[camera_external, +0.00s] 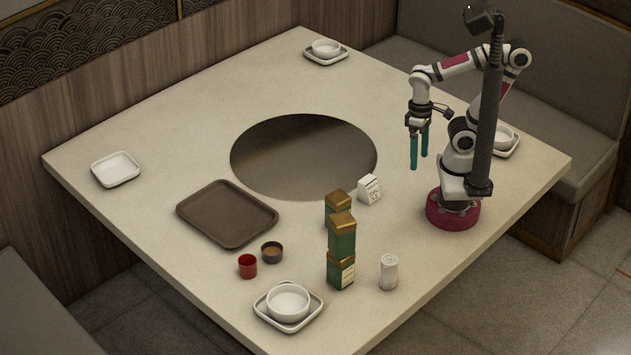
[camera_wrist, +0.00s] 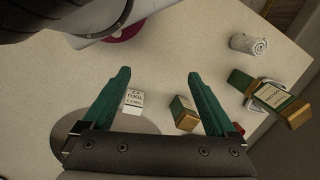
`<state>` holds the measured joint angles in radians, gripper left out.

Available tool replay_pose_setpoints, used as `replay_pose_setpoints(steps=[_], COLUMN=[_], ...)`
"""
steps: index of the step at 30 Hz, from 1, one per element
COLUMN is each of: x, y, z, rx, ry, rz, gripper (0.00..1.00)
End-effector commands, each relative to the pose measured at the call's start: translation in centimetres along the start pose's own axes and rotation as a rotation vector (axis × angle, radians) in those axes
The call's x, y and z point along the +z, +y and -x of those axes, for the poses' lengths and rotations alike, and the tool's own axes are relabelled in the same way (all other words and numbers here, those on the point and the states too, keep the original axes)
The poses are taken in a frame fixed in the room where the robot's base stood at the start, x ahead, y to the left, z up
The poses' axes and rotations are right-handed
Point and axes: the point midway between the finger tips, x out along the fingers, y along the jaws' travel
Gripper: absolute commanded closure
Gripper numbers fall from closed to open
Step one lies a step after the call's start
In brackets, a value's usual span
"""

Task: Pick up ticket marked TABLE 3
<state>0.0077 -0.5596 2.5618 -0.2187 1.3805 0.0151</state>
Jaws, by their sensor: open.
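A small white folded ticket (camera_external: 369,189) stands on the table beside the dark round inset, just behind the green tins. Dark print shows on its face but is too small to read surely in the external view. In the wrist view the ticket (camera_wrist: 133,98) appears next to the left finger, with upside-down lettering that seems to include TABLE; the number is unclear. My gripper (camera_external: 419,160) is open and empty, pointing down above the table, to the right of the ticket and apart from it. Its two teal fingers (camera_wrist: 158,73) are spread wide in the wrist view.
Green tins with gold lids (camera_external: 342,238) stand close to the ticket, two of them stacked; one (camera_wrist: 184,112) shows near the right finger. A white rolled towel (camera_external: 388,272), brown tray (camera_external: 228,213), red cup (camera_external: 247,265) and sauce bowl (camera_external: 271,252) lie nearer the front.

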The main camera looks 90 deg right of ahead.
Motion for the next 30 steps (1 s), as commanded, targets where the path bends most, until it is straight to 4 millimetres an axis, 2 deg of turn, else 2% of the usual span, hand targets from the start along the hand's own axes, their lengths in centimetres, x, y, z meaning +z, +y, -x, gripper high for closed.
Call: replay_pose_setpoints(steps=[3, 5, 8, 10, 13, 15, 18, 22, 25, 30], x=[-0.2, -1.0, -3.6, -6.2, -9.8, -11.7, -12.9, -13.0, -13.2, -14.6], y=[0.1, 0.2, 1.2, 2.8, 6.8, 10.3, 15.0, 18.4, 18.3, 14.3], z=[0.0, -0.2, -1.0, -1.9, -3.7, -5.4, -7.8, -9.8, -10.7, -13.2], rx=[-0.002, -0.011, -0.073, -0.17, -0.376, -0.553, -0.789, -0.975, -1.015, -1.009], ry=[-0.014, -0.057, -0.193, -0.307, -0.448, -0.519, -0.569, -0.585, -0.586, -0.593], rz=[-0.025, -0.103, -0.36, -0.595, -0.943, -1.171, -1.421, -1.586, -1.616, -1.615], gripper=[0.08, 0.08, 0.08, 0.08, 0.08, 0.08, 0.08, 0.08, 0.08, 0.08])
